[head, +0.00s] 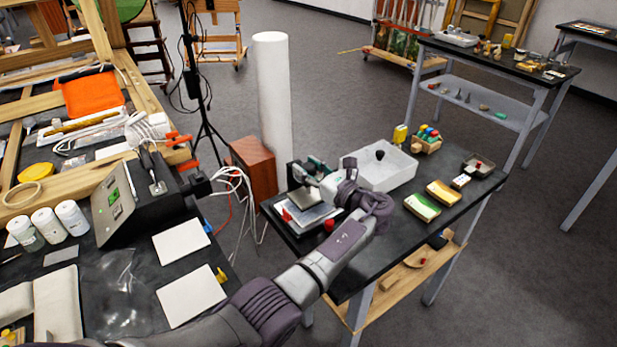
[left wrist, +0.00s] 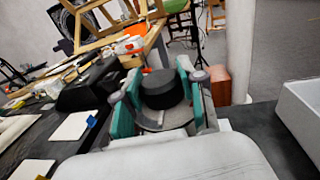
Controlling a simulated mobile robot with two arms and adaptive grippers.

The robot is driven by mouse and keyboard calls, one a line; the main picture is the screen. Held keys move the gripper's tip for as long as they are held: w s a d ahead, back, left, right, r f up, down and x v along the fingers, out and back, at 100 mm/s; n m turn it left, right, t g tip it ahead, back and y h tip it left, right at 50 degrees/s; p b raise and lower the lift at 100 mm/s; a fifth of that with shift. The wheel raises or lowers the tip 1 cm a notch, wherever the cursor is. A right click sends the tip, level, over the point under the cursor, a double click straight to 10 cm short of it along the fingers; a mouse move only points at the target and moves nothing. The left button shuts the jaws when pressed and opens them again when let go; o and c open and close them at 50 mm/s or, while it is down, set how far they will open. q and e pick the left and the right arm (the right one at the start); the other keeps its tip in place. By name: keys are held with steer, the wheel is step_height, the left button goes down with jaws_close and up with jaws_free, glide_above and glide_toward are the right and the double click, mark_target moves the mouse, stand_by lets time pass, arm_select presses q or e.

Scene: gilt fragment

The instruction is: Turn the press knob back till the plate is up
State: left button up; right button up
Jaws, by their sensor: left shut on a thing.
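The press (head: 308,208) stands at the left end of the black table, with a grey plate (head: 306,197) low in its frame. My left gripper (head: 318,170) is over the press, and its arm hides part of it. In the left wrist view the round black press knob (left wrist: 166,90) sits between the teal pads of my left gripper (left wrist: 158,92), which is shut on it. The plate's exact height cannot be told. My right gripper is not in view.
A white tub (head: 385,172) stands just right of the press on the black table (head: 395,238). Green and yellow sponges (head: 422,206) lie farther right. A tall white cylinder (head: 272,100) and a brown box (head: 254,165) stand behind, left of the table.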

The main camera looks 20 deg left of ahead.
mark_target(308, 165)
arm_select(q)
steer(key=shift+r+n+g, duration=0.1)
steer(key=shift+n+g, duration=0.2)
steer(key=shift+g, duration=0.1)
steer(key=o, duration=1.2)
steer(key=shift+c, duration=0.2)
step_height(308, 165, up, 10)
steer(key=shift+a, duration=0.1)
